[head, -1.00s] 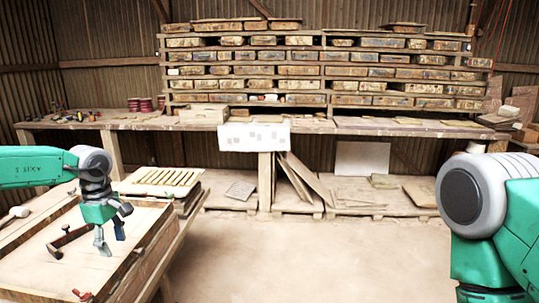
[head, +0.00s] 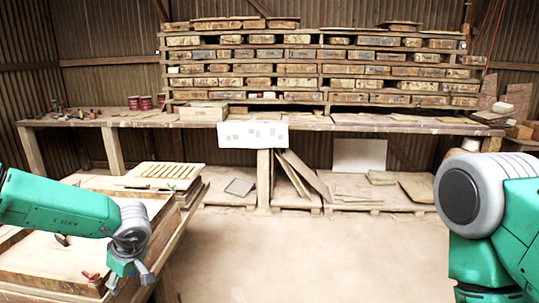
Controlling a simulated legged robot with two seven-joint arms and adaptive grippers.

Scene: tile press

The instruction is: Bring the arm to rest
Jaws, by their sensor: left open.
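My left arm comes in from the left in the head view, with its gripper (head: 128,285) low over the front right edge of the wooden workbench (head: 55,262). The left gripper is open, and nothing shows between its fingers. Its lower part is close to the bottom of the picture. My right arm (head: 490,215) shows at the right edge as a green link with a grey joint. The right gripper is out of the picture.
A slatted wooden piece (head: 168,171) lies at the workbench's far end. A red-handled item (head: 92,277) lies near the left gripper. A long back bench (head: 330,122) stands under stacked shelves (head: 320,70). The floor (head: 310,255) between my arms is clear.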

